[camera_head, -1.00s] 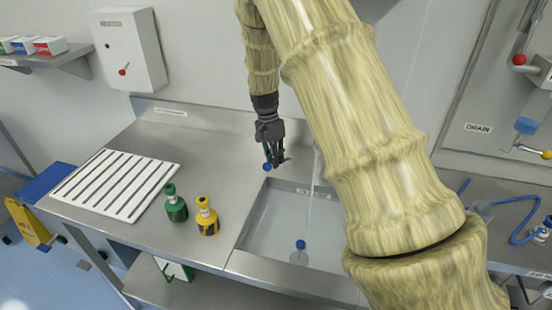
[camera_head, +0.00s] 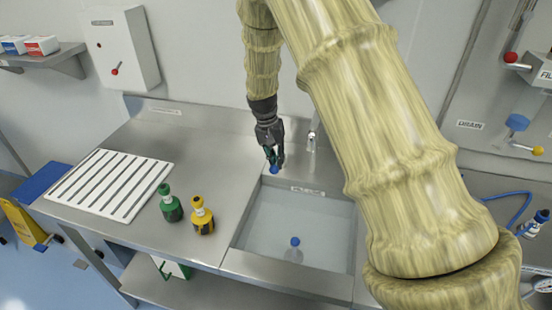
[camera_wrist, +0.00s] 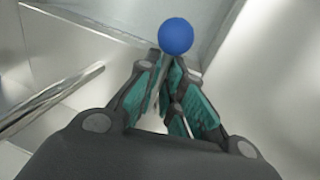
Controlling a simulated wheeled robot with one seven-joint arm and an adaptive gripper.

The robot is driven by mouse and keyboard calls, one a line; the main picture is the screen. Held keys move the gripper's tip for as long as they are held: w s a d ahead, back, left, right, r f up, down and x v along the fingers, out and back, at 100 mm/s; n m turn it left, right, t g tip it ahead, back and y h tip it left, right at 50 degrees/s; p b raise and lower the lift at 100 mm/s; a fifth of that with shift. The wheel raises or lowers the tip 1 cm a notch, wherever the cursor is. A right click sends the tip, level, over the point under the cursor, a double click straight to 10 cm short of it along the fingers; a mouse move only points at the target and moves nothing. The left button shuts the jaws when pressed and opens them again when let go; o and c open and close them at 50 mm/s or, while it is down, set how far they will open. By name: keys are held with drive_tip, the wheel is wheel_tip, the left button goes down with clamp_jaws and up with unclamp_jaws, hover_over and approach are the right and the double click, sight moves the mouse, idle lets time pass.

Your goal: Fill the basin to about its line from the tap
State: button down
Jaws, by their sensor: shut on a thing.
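The steel basin (camera_head: 245,262) is sunk in the counter and holds clear water (camera_head: 318,222). A small label (camera_head: 307,190) is on its back wall; I cannot make out a fill line. The tap (camera_head: 312,138) stands behind the basin, and no stream shows below it. A blue-topped piece (camera_head: 295,241) stands in the basin. My gripper (camera_head: 273,163) is at the back left corner of the basin, left of the tap. It is shut on a lever with a blue knob (camera_head: 275,169). In the wrist view the knob (camera_wrist: 176,36) sits just past the fingertips.
A green-topped bottle (camera_head: 170,203) and a yellow-topped bottle (camera_head: 201,215) stand left of the basin. A white slatted rack (camera_head: 108,185) lies farther left. My arm hides the basin's right side. A panel with a drain label (camera_head: 470,125) is at the right.

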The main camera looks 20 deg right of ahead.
drive_tip(key=shift+w, duration=0.1)
drive_tip(key=c, duration=1.5)
unclamp_jaws()
drive_tip(key=shift+c, duration=0.2)
wheel_tip(320, 180, up, 12)
drive_tip(key=w+a, duration=0.1)
drive_tip(key=shift+w+a, duration=0.2)
drive_tip(key=shift+a, duration=0.15)
drive_tip(key=shift+f, duration=0.1)
